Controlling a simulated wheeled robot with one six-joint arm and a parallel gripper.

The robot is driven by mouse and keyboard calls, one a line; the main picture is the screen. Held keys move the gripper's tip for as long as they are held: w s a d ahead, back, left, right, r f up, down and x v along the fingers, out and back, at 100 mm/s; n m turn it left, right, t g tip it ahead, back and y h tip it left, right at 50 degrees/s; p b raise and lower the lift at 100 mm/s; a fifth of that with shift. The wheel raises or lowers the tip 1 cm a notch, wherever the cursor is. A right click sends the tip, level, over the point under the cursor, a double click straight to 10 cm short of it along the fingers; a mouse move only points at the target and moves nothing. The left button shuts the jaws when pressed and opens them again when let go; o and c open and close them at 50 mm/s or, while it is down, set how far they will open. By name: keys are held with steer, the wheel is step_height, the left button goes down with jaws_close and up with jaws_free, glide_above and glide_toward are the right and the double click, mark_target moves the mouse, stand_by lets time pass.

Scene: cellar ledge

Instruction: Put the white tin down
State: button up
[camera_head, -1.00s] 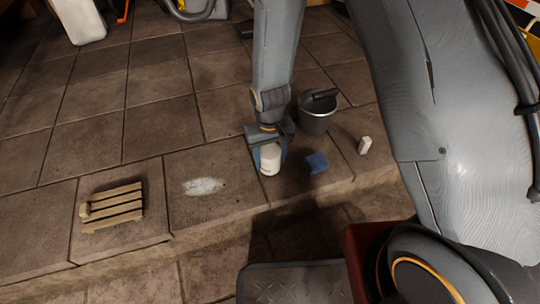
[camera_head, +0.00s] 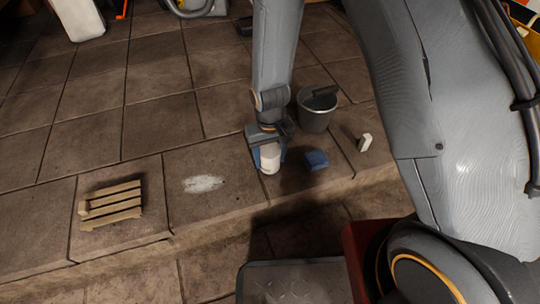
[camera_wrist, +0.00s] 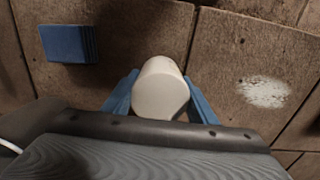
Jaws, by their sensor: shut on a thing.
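The white tin (camera_head: 270,158) is between the blue fingers of my gripper (camera_head: 266,164), which is shut on it. In the wrist view the tin (camera_wrist: 161,88) stands out between the two blue fingertips (camera_wrist: 160,100). It is over the tiled ledge (camera_head: 225,205), left of the blue block. I cannot tell whether its base touches the tiles. Part of the tin is hidden by my gripper.
A blue block (camera_head: 316,160) lies just right of the tin, and a small white block (camera_head: 364,142) farther right. A grey bucket (camera_head: 314,118) stands behind. A pale patch (camera_head: 203,184) and a slatted wooden rack (camera_head: 111,205) are to the left. The ledge's front edge is near.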

steer(key=shift+f, duration=0.15)
steer(key=o, duration=1.4)
